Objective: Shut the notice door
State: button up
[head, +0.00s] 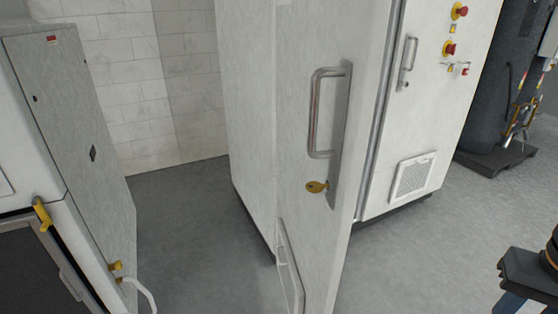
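A tall off-white cabinet door (303,205) stands in the middle of the head view. Nothing touches the handle.
To the right, a white cabinet front (432,120) has red buttons, a handle and a vent grille. A dark part (530,275) fills the lower right corner. Grey floor (185,230) is clear between the cabinets.

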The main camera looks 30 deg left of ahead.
aim_at(329, 53)
jog(key=u, duration=1.1)
jog(key=k, duration=0.55)
jog(key=u, duration=0.75)
jog(key=i, duration=0.45)
jog(key=z, duration=0.05)
